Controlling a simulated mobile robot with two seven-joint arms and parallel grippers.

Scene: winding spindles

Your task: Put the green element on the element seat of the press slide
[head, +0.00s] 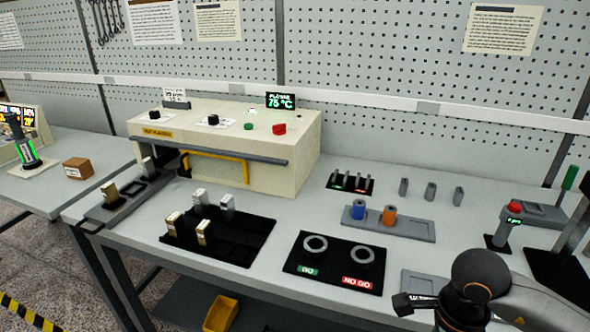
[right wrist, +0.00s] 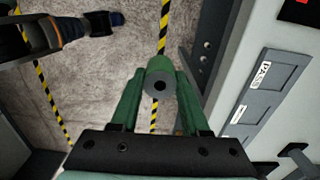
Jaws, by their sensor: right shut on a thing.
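The green element (right wrist: 161,80) is a short cylinder with a dark grey end face and a hole in it. My right gripper (right wrist: 160,92) is shut on it, one green finger on each side, in the right wrist view. It is held above the floor, beside the table edge. The head view shows my right arm at the lower right, but not its fingers or the element. A dark machine (head: 571,232) with a green-handled lever stands at the right edge, partly cut off. I cannot make out a press slide or its seat. My left gripper is not in view.
A grey tray (head: 412,231) holds a blue and an orange cylinder. A black GO/NO GO plate (head: 318,272) with two rings lies in front. A grey PASS panel (right wrist: 250,118) lies right of my gripper.

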